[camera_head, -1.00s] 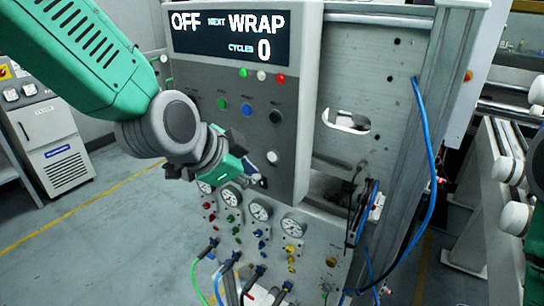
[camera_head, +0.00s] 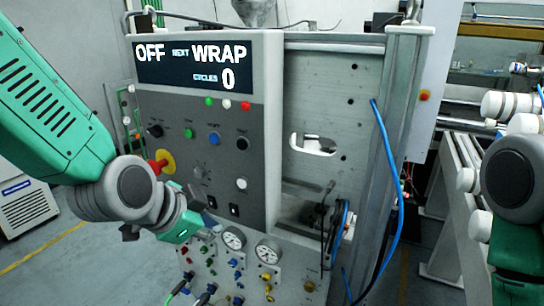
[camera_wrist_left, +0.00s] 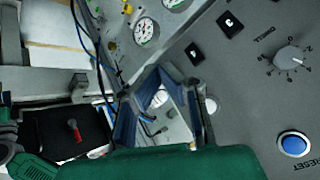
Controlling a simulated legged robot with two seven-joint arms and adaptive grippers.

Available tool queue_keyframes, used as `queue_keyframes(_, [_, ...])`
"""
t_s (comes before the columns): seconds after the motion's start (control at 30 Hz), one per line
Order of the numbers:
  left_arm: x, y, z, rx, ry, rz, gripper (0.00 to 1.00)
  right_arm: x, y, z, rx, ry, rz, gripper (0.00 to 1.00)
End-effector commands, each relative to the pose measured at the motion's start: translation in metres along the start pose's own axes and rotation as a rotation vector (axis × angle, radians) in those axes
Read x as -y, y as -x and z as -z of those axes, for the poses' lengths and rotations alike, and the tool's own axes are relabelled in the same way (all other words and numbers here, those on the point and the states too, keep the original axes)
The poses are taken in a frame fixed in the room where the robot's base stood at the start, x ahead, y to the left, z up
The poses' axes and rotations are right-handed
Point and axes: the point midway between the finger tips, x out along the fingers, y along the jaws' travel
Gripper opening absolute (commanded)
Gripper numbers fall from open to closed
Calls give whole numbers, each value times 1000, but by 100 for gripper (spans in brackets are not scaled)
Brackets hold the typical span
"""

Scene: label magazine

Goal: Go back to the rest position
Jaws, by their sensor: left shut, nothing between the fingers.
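My left gripper (camera_head: 208,226) is shut and empty. It hangs in front of the lower left of the grey machine panel (camera_head: 262,150), just left of the pressure gauges; I cannot tell the exact gap to the panel. In the left wrist view its blue-grey fingers (camera_wrist_left: 156,100) meet over the lower part of the machine, with nothing between them. My left arm (camera_head: 45,110) comes in from the left. My right arm (camera_head: 513,185) shows at the right edge, but its gripper is out of view.
The display (camera_head: 195,66) reads OFF, NEXT WRAP, CYCLES 0. A red and yellow knob (camera_head: 162,162) sits close above my left wrist. A blue cable (camera_head: 391,180) hangs along the machine's right side. A rail with white rollers (camera_head: 465,180) stands at the right. Floor is clear at lower left.

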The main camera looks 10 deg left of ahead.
Motion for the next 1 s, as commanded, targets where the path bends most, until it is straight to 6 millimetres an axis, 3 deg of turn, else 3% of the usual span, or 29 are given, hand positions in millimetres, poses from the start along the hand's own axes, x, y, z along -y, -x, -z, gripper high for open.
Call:
queue_keyframes(0.03, [-15, -23, -30, 43, 54, -22, 0, 0, -12, -1, 0, 0, 0, 40])
queue_keyframes(0.1, [-34, -50, -70, 104, 146, -43, 0, 0, -24, -1, 0, 0, 0, 40])
queue_keyframes(0.3, [-105, -111, -196, 299, 423, -80, 0, 0, -58, -3, 0, 0, 0, 40])
queue_keyframes(0.5, [-187, -139, -317, 503, 674, -79, 0, 1, -91, -5, 0, 0, 0, 40])
queue_keyframes(0.6, [-222, -142, -365, 590, 773, -67, 0, 1, -104, -6, 0, 0, 0, 40])
queue_keyframes(0.7, [-248, -139, -398, 654, 844, -54, 0, 1, -113, -6, 0, 0, 0, 40])
queue_keyframes(0.8, [-262, -136, -416, 690, 886, -43, 0, 1, -117, -6, 0, 0, 0, 40])
queue_keyframes(1.0, [-267, -134, -422, 702, 902, -39, 0, 1, -118, -6, 0, 0, 0, 40])
